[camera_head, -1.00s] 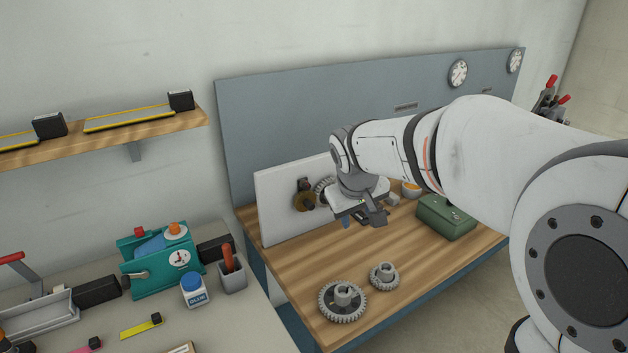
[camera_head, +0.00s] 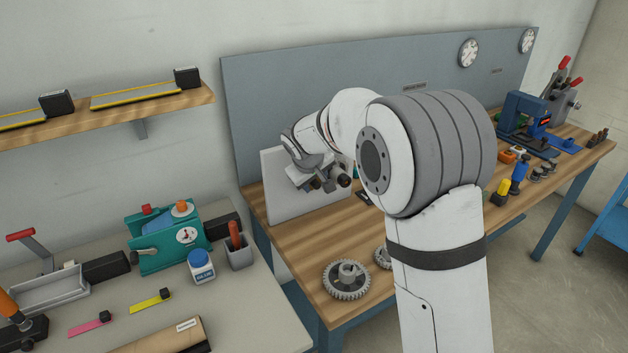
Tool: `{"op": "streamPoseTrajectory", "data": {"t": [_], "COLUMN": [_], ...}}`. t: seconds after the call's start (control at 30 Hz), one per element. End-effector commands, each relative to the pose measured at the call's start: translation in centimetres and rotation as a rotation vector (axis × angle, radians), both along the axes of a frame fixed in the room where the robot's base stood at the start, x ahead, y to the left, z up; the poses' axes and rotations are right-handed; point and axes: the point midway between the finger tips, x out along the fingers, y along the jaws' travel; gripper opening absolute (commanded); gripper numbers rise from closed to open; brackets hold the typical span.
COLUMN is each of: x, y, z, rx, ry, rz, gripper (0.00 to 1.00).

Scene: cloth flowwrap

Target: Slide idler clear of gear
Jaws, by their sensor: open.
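The white upright panel (camera_head: 283,208) stands at the back left of the wooden bench. The gears and idler mounted on it are hidden behind my wrist and gripper. My gripper (camera_head: 328,184) is in front of the panel's upper right part and is open. A dark round knob (camera_head: 345,180) shows beside the fingers; I cannot tell whether they touch it. A large loose grey gear (camera_head: 347,280) lies at the bench's front left. A smaller gear (camera_head: 382,257) is partly hidden behind my arm.
My arm covers the middle of the wooden bench (camera_head: 300,240). A blue press (camera_head: 525,118) and small tools stand at the bench's right.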

Motion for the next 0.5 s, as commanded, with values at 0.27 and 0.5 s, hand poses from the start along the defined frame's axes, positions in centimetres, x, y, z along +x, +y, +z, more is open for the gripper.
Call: {"op": "streamPoseTrajectory", "data": {"t": [0.27,0.5], "x": [0.19,0.16], "y": [-0.02,0.02], "z": [-0.40,-0.38], "rx": [-0.001,0.000], "ry": [0.000,0.001], "rz": [0.001,0.001], "gripper": [0.40,0.25]}}
